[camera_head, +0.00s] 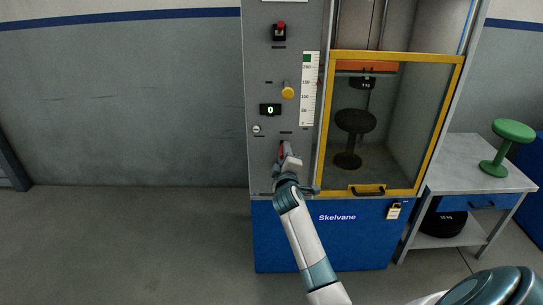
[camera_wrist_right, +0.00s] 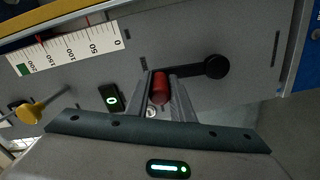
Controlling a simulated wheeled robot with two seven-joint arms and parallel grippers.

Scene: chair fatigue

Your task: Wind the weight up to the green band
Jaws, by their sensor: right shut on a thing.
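My right gripper (camera_head: 284,152) is at the crank on the grey front panel of the test machine. In the right wrist view its two fingers (camera_wrist_right: 163,88) are shut on the red crank handle (camera_wrist_right: 160,86). The black crank arm runs right to its round hub (camera_wrist_right: 216,67). A white scale (camera_head: 309,95) stands upright above, with a green band (camera_head: 307,58) at its top. A small red pointer (camera_head: 320,82) sits beside the scale, between its middle and the band. An orange weight block (camera_head: 367,66) hangs high behind the window. My left gripper is not in view.
A yellow-framed guard door (camera_head: 322,130) is closed over a black stool (camera_head: 354,130). The panel has a yellow knob (camera_head: 288,92), a red button (camera_head: 280,27) and a display (camera_head: 270,110) reading 0. A side table (camera_head: 460,160) holds a green stool (camera_head: 507,145). Floor at left is clear.

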